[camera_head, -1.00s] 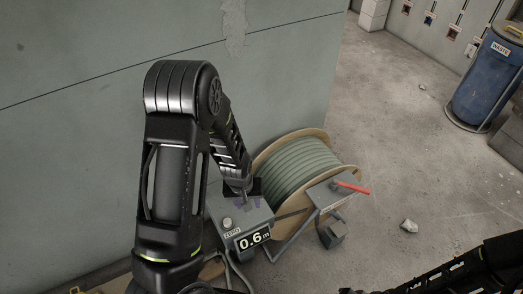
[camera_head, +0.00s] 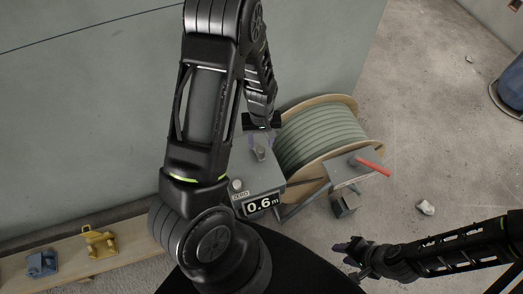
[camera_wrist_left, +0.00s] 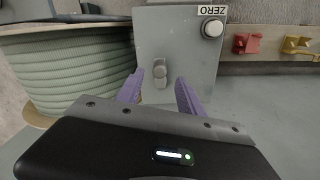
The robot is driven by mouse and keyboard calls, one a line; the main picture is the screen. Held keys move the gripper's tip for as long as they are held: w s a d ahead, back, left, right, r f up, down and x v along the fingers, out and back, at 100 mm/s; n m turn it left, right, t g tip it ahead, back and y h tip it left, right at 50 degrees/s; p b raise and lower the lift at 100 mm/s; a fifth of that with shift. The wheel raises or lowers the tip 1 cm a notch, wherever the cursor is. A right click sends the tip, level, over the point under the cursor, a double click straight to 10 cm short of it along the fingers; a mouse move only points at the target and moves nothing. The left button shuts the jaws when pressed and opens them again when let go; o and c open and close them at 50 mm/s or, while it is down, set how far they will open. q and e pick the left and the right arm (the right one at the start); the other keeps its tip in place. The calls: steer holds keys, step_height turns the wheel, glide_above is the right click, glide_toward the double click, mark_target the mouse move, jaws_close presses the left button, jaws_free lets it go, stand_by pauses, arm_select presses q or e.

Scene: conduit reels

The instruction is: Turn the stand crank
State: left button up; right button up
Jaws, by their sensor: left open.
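A grey stand box (camera_head: 262,180) carries a display reading 0.6 m (camera_head: 262,205), a round ZERO button (camera_head: 236,185) and a small grey knob (camera_head: 259,153). A red-handled crank (camera_head: 372,166) is on the smaller grey box (camera_head: 342,176) across the reel. My left gripper (camera_head: 262,138) is over the knob end of the stand box. In the left wrist view its purple fingers (camera_wrist_left: 160,92) are open, with the knob (camera_wrist_left: 160,72) between and just beyond them; contact cannot be told. My right gripper (camera_head: 350,250) is low in the head view, away from the stand; its jaws are unclear.
A wooden reel of grey-green conduit (camera_head: 320,135) stands between the two boxes, near a grey wall (camera_head: 90,110). A low wooden shelf (camera_head: 65,260) holds blue and yellow pieces. A blue bin (camera_head: 512,88) and a stone (camera_head: 425,207) are on the otherwise open floor at right.

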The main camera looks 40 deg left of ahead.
mark_target(261, 150)
arm_select(q)
step_height(261, 150, down, 7)
stand_by(0.3)
steer(key=shift+c, duration=0.4)
jaws_close()
